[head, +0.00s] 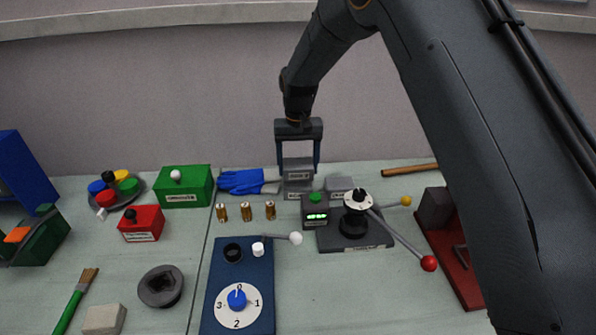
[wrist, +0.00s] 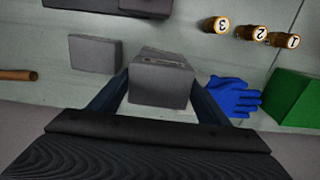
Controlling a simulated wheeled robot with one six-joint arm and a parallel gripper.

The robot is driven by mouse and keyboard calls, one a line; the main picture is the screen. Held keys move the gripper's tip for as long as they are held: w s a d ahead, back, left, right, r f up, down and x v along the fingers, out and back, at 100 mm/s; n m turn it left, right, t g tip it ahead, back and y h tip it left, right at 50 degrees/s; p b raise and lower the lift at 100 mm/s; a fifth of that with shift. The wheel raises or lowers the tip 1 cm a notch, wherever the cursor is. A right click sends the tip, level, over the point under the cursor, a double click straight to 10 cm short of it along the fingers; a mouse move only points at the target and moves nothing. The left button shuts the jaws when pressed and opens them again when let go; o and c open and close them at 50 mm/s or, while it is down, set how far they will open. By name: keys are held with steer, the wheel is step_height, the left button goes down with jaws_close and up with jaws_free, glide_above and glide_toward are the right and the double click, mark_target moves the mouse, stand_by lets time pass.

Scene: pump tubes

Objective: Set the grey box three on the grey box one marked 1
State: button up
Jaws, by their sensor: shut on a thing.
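My gripper (head: 298,162) is shut on a grey box (head: 298,168), with one finger on each side of it. The held box (wrist: 160,86) also shows between the fingers in the wrist view. In the head view it sits directly above a lower grey box (head: 298,188) with a pale label on its front, and I see no clear gap between them. The label digits are too small to read. Another grey box (head: 339,184) stands just to the right of the stack; it shows in the wrist view (wrist: 92,52) at the left.
Blue gloves (head: 243,181) lie left of the stack, with a green box (head: 184,186) beyond. A dark device with a green display (head: 315,212) and a lever fixture (head: 355,222) stand in front. Brass cylinders (head: 246,211) stand front left. A wooden rod (head: 409,169) lies right.

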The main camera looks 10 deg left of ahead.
mark_target(298, 173)
steer(key=shift+f+p, duration=0.45)
steer(key=shift+f, duration=1)
steer(key=o, duration=1.2)
steer(key=shift+f, duration=0.15)
steer(key=shift+c, duration=0.2)
step_height(298, 173, up, 12)
steer(key=b, duration=0.4)
steer(key=shift+r+b, duration=0.2)
steer(key=shift+b, duration=0.15)
steer(key=shift+r, duration=0.1)
